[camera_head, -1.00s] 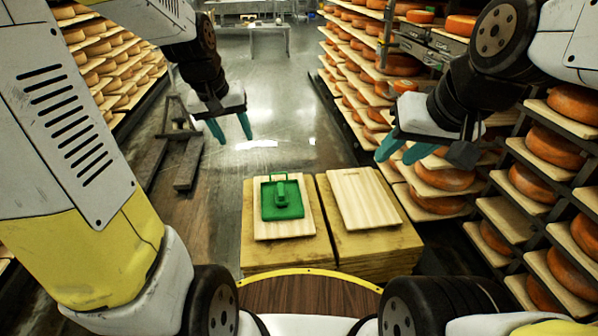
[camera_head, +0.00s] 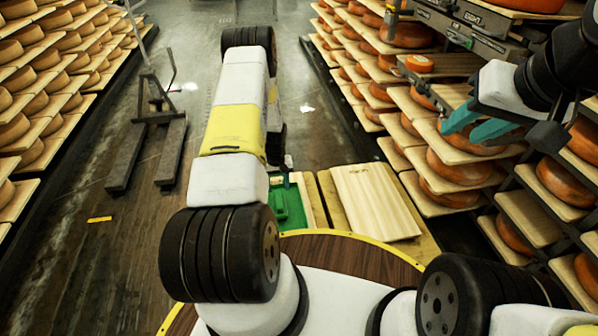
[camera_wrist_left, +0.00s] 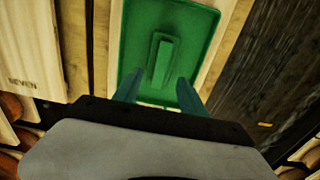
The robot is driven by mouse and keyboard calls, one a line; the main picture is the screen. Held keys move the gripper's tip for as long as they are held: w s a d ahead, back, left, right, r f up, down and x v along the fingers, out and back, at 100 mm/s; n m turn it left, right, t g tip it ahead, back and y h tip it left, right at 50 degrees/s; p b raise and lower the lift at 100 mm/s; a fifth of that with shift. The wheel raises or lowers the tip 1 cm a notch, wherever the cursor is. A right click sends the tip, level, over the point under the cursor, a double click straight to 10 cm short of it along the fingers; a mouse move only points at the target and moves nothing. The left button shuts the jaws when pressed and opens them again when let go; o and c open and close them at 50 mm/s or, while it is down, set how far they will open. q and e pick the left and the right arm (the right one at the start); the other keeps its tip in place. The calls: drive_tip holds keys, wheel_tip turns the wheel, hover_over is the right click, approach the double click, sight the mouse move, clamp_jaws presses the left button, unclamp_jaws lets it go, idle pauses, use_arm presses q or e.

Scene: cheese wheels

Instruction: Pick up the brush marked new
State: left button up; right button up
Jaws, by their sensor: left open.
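A green flat rectangular piece (camera_head: 289,208) lies on a pale board on the left crate, partly hidden behind my left arm in the head view. In the left wrist view the green piece (camera_wrist_left: 199,28) carries a raised green block (camera_wrist_left: 160,62), which looks like a brush or its handle. No "new" mark is readable on it. My left gripper (camera_wrist_left: 159,76) is open, its teal fingers on either side of the block's near end; contact cannot be told. It is mostly hidden behind the arm in the head view. My right gripper (camera_head: 461,134) is open and empty beside the right shelves.
Cheese shelves (camera_head: 455,165) line the right side and more (camera_head: 45,75) the left. A dark pallet-jack-like frame (camera_head: 150,130) stands on the left floor.

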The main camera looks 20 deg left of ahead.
sight(279, 199)
use_arm(q)
wheel_tip(279, 199, down, 9)
drive_tip(key=shift+a+r, duration=0.1)
clamp_jaws()
idle(0.5)
